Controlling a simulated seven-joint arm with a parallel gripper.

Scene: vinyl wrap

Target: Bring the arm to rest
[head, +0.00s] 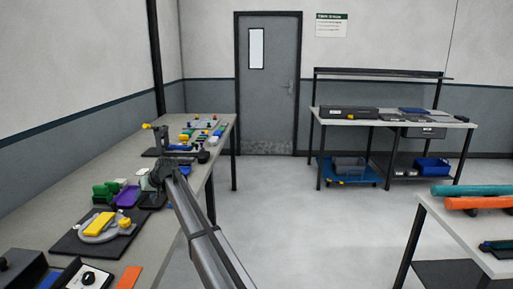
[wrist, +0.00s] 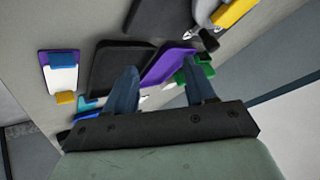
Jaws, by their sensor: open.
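My gripper (wrist: 161,65) shows in the wrist view with its two blue fingers apart and nothing between them. It hangs over the workbench, with a purple sheet (wrist: 168,62) and a black pad (wrist: 120,66) beyond the fingertips. In the head view my arm reaches up from the bottom centre to the right edge of the long workbench (head: 75,150). Its end is by the purple item (head: 126,196) and the green blocks (head: 106,191); the fingers cannot be made out there.
A yellow block (head: 98,223) sits on a round grey fixture on a black mat. A stand with a yellow knob (head: 147,126) and several small parts lie farther along the bench. Another bench (head: 460,124) stands at the back right. A table (head: 440,213) holds rolls at right. The floor between is clear.

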